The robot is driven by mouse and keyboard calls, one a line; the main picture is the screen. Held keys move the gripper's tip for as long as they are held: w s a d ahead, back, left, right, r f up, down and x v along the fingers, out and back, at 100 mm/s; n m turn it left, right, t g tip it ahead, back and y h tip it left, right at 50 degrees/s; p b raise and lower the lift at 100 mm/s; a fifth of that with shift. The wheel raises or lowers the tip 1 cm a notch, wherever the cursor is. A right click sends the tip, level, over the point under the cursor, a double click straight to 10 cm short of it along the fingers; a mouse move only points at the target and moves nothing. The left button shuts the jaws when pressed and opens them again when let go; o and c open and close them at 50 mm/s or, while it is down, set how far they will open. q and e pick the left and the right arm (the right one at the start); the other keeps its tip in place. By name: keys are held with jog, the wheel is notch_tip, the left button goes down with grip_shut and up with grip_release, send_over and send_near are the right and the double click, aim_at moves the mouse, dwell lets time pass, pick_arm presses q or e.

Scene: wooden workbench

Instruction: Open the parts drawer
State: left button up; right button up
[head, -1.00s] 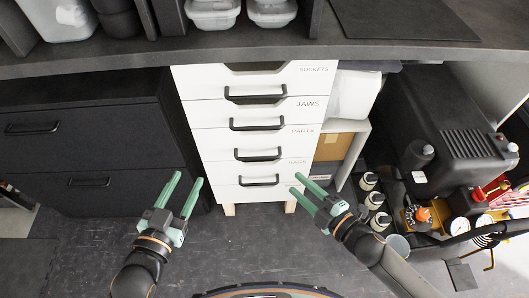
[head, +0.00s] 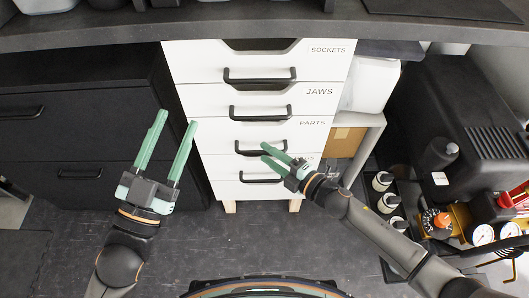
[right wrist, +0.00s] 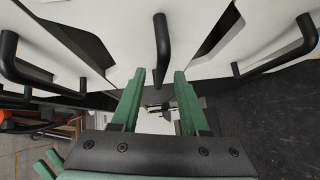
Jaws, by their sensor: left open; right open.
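The parts drawer (head: 218,134) is a white front marked PARTS in a white cabinet, third from the top. It looks shut. Its black bar handle (head: 240,148) is partly covered by my right gripper (head: 266,153). My left gripper (head: 178,118) is open and empty, left of the white cabinet, in front of the black cabinet.
The SOCKETS (head: 205,62) and JAWS (head: 205,99) drawers sit above, and another handled drawer (head: 225,188) below; all look shut. A black cabinet (head: 85,125) stands left. A black compressor (head: 470,115) and several bottles (head: 382,181) crowd the right. The floor in front is clear.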

pick_arm(q)
jog(key=shift+s+d+r+m+t+h, duration=0.1)
jog(key=shift+s+r+m+t+h, duration=0.15)
jog(key=shift+r, duration=0.35)
jog(key=shift+s+r+m+t+h, duration=0.15)
jog(key=shift+s+r+m+h, duration=0.15)
jog(key=shift+r, duration=0.25)
pick_arm(e)
jog(key=shift+x, duration=1)
pick_arm(q)
jog(key=shift+w, duration=0.1)
pick_arm(e)
jog(key=shift+c, duration=0.4)
grip_shut()
